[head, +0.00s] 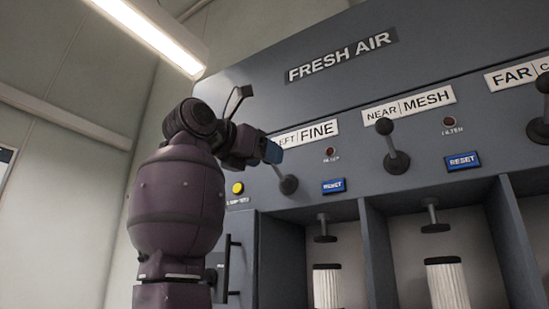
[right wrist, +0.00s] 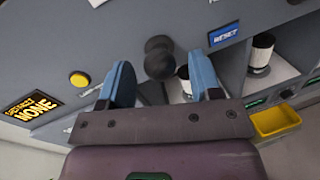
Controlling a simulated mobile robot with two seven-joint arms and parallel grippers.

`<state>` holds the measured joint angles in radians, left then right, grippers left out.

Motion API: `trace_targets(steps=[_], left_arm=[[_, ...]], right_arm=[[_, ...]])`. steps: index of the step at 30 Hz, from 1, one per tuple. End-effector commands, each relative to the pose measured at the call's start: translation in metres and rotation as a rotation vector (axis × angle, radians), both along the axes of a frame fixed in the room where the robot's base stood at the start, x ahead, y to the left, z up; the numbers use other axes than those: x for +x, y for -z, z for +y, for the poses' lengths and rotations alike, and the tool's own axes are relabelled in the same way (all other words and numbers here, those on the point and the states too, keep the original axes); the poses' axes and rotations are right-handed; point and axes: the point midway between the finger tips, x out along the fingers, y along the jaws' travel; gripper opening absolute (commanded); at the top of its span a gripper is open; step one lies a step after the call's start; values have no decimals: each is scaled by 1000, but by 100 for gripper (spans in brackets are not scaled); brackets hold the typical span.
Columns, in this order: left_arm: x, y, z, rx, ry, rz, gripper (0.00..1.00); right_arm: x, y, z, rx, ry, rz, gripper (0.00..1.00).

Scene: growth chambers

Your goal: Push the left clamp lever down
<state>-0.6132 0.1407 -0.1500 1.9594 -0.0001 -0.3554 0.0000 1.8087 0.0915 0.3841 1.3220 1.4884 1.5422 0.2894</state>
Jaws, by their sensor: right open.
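The left clamp lever (head: 288,184) is under the FINE label on the grey panel. Its round base and short shaft show in the head view, and my right gripper (head: 270,151) covers its upper end. In the right wrist view, the lever's dark knob (right wrist: 158,50) is between the two blue fingers of my right gripper (right wrist: 160,65). The fingers are open, with gaps on both sides of the knob. The shaft slants up and to the left in the head view. My left gripper is not in view.
A second clamp lever (head: 396,162) under MESH has its knob up. A third lever (head: 540,128) is at the right edge. Blue RESET buttons (head: 333,186) and a yellow button (head: 238,188) are nearby. White filters (head: 327,286) stand in bays below. A yellow bin (right wrist: 277,121) shows at right.

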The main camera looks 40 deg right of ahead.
Motion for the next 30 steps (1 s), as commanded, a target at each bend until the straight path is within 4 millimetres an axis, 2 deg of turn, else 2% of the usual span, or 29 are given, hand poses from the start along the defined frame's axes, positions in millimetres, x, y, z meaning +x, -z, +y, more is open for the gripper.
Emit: trace_targets(steps=[3, 9, 20, 30], left_arm=[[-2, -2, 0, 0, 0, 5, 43], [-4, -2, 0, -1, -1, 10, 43], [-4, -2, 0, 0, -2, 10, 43], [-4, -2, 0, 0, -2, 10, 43]], right_arm=[[3, -1, -17, -1, 2, 0, 58], [6, 0, -33, 0, 1, 1, 58], [7, 0, -36, -1, 0, 0, 58], [7, 0, -36, -1, 0, 0, 6]])
